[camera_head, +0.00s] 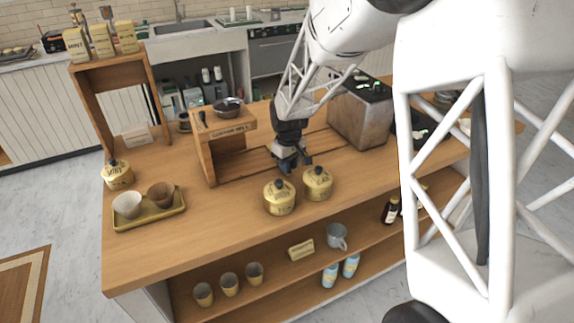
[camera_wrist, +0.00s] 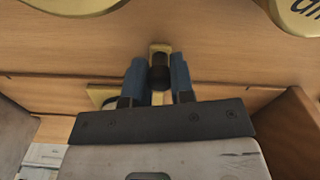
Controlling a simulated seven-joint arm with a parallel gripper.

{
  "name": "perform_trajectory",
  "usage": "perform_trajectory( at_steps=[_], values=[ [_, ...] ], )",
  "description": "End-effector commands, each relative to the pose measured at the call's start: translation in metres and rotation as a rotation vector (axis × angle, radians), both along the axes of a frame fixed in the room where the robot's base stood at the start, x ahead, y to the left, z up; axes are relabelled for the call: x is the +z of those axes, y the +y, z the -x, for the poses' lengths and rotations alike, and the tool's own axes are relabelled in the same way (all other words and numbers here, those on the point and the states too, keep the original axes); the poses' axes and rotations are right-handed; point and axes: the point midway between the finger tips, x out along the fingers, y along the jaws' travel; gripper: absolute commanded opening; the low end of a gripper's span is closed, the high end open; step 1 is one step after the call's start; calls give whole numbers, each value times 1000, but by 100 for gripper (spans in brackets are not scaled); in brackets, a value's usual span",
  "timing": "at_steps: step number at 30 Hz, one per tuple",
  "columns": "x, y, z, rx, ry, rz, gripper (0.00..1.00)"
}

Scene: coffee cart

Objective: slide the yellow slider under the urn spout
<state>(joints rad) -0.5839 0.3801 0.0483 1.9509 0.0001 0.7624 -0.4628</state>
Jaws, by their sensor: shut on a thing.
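A metal box-like body (camera_head: 358,122), perhaps the urn, stands right of my gripper; no spout is visible.
Two yellow lidded pots, one at left (camera_head: 279,197) and one at right (camera_head: 317,183), stand close in front of my gripper. A labelled wooden stand (camera_head: 205,160) is to its left. A tray (camera_head: 150,218) with two cups lies at the counter's left; the front counter is clear.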

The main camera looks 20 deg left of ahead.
Motion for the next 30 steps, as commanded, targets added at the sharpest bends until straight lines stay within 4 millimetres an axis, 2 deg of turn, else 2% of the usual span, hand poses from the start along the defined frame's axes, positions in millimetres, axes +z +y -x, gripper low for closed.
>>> perform_trajectory(
  at_steps=[8, 24, 30],
  values=[
    [0, -26, -26, -3, 0, 0, 0],
    [0, -109, -109, -3, -1, 0, 0],
    [0, -124, -124, -1, -1, 0, 0]
  ],
)
